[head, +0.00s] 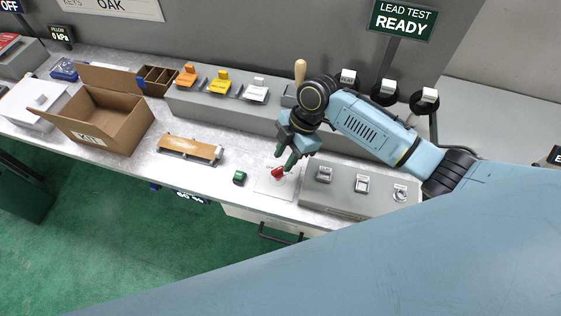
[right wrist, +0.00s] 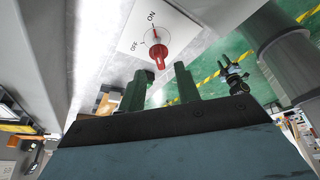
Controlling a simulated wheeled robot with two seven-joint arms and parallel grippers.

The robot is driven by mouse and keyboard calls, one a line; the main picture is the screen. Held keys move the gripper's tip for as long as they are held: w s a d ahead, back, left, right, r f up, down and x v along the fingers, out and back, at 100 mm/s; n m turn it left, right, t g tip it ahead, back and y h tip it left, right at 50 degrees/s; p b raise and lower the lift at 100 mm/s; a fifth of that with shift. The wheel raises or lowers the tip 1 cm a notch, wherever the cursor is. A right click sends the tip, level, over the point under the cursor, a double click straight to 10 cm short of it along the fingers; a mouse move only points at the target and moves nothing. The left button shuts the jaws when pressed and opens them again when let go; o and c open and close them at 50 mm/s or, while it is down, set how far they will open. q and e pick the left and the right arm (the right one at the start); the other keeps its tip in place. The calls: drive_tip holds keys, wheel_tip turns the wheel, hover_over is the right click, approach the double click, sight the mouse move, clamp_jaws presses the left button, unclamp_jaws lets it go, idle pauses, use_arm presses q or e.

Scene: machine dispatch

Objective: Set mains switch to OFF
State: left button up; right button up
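The mains switch is a red rotary knob (head: 277,172) on a white plate (head: 266,187) near the bench's front edge. In the right wrist view the knob (right wrist: 159,52) stands out from the plate (right wrist: 180,30), which is lettered ON and OFF. I cannot tell for sure which mark the knob points at. My right gripper (head: 286,158) is just above the knob in the head view. In the right wrist view its two green fingers (right wrist: 160,80) are apart with nothing between them, and the knob lies just beyond their tips. My left gripper is outside the head view.
A grey box with several controls (head: 345,203) stands right of the plate, and a green button (head: 239,177) left. Behind is a long grey housing with coloured switches (head: 221,82). An open carton (head: 95,115) is further left. A dark gripper-like shape shows in the right wrist view (right wrist: 235,78).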

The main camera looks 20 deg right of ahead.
sight(278, 169)
drive_tip(key=shift+x, duration=1.8)
clamp_jaws()
